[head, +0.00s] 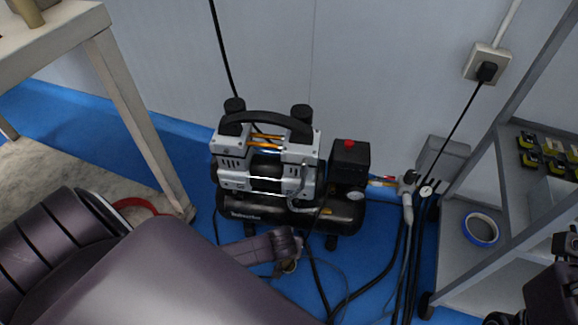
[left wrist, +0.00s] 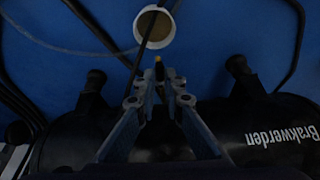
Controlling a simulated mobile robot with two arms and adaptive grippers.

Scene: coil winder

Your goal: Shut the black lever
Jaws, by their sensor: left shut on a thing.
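The air compressor (head: 265,165) stands on the blue floor against the wall, with a black tank (head: 340,214) below. My left gripper (head: 290,262) is low in front of the tank. In the left wrist view my left gripper (left wrist: 160,82) reaches between two tank feet, its fingers closed on a small dark piece. This piece seems to be the black lever, but it is mostly hidden by the fingers. A small brass-coloured tip (left wrist: 158,60) shows just beyond the fingertips. The fingers of my right gripper are not in view.
A round pale cup (left wrist: 155,27) stands on the floor beyond the fingertips, with dark hoses nearby. A table (head: 135,110) stands at the left. A grey shelf (head: 470,245) with a blue tape roll (head: 481,229) stands at the right. Hoses run down beside the shelf.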

